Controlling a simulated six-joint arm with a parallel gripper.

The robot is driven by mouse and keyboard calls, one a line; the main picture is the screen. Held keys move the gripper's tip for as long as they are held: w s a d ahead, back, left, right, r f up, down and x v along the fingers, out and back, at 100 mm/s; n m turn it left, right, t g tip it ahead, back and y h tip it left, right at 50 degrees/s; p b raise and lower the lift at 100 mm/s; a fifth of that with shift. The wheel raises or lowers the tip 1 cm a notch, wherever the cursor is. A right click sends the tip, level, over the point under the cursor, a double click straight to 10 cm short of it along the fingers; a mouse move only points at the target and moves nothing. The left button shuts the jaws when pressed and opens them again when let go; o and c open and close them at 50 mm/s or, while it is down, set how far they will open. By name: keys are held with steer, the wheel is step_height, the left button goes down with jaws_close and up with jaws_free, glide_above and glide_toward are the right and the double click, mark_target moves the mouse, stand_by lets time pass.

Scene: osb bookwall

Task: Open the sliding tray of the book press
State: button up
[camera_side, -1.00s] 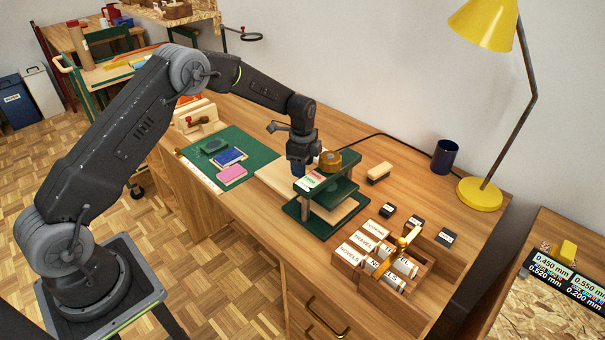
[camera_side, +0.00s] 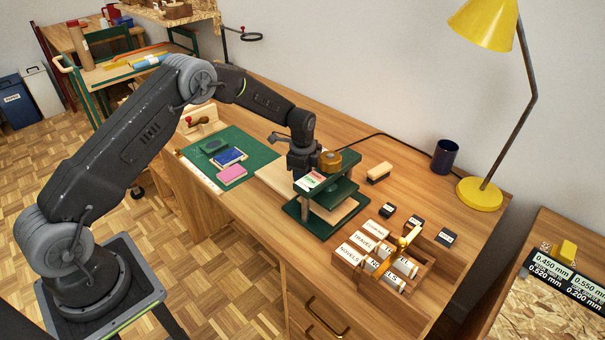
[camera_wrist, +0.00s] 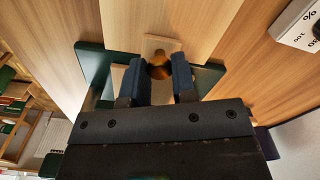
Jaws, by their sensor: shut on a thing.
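The book press (camera_side: 320,222) is dark green with a brass knob on top and stands on the wooden desk. Its pale wooden tray (camera_side: 341,211) shows between the base and the upper plate. In the wrist view the tray (camera_wrist: 160,42) carries a round brass knob (camera_wrist: 159,71). My gripper (camera_side: 301,176) is low at the left side of the press. In the wrist view its two dark blue fingers (camera_wrist: 161,76) are closed on either side of the tray's knob. The fingertips are mostly hidden in the side view.
A wooden box of labelled blocks (camera_side: 365,257) stands right of the press. A green mat (camera_side: 258,153) with small books lies to the left. A wooden block (camera_side: 379,173), a blue cup (camera_side: 444,156) and a yellow lamp (camera_side: 480,194) stand behind.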

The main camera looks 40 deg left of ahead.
jaws_close()
steer(key=shift+a, duration=0.1)
steer(key=a, duration=1.3)
steer(key=shift+a, duration=0.25)
steer(key=o, duration=0.7)
jaws_free()
step_height(320, 180, up, 14)
